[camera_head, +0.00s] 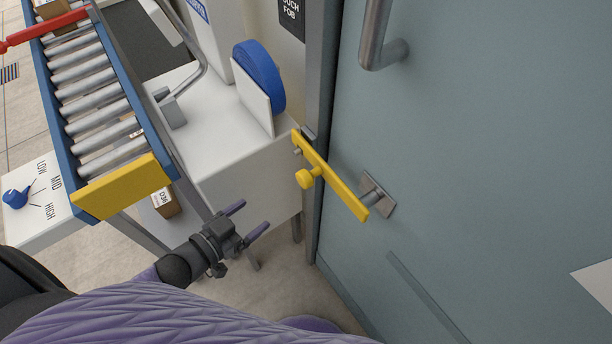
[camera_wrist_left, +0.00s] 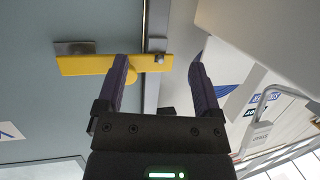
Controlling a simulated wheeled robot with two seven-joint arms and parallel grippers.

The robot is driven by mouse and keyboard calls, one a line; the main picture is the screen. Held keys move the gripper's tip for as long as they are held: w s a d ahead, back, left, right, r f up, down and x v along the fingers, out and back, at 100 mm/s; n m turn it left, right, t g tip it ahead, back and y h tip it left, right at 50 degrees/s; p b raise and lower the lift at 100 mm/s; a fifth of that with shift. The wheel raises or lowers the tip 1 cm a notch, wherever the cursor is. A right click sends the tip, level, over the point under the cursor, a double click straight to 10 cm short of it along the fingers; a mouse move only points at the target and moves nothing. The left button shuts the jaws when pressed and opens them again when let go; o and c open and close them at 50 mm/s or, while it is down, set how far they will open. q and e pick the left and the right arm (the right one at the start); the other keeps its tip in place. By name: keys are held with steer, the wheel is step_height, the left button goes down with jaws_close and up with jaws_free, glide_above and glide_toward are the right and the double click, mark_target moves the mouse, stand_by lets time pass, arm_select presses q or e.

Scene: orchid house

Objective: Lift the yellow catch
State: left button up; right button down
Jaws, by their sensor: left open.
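The yellow catch (camera_head: 335,180) is a flat bar with a round yellow knob (camera_head: 306,178), mounted across the edge of a grey-blue door (camera_head: 480,150) and its frame. Its right end lies over a metal bracket (camera_head: 378,195) on the door. My left gripper (camera_head: 251,219) is open and empty, to the left of and apart from the catch in the head view. In the left wrist view the catch (camera_wrist_left: 90,65) shows beyond the open fingers (camera_wrist_left: 160,72), and the left finger overlaps the knob in the picture. My right gripper is in neither view.
A white cabinet (camera_head: 235,165) with a blue disc (camera_head: 262,75) stands left of the door frame. A roller conveyor (camera_head: 90,90) with a yellow end plate (camera_head: 122,187) is further left. A blue dial (camera_head: 16,197) sits beside it. A metal door handle (camera_head: 375,40) is above the catch.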

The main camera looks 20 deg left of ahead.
mark_target(300, 181)
arm_select(q)
steer(key=w+d+r+m+h, duration=0.1)
steer(key=d+r+m+h, duration=0.1)
steer(key=d+r+h, duration=0.35)
steer(key=shift+t+y, duration=0.3)
steer(key=shift+y, duration=0.25)
steer(key=w+d, duration=0.1)
steer(key=w, duration=0.1)
steer(key=w+d+r+b, duration=0.1)
steer(key=w, duration=0.1)
steer(key=w+d, duration=0.2)
steer(key=w, duration=0.1)
steer(key=shift+w+r+b, duration=0.1)
steer(key=shift+r+b, duration=0.25)
jaws_close()
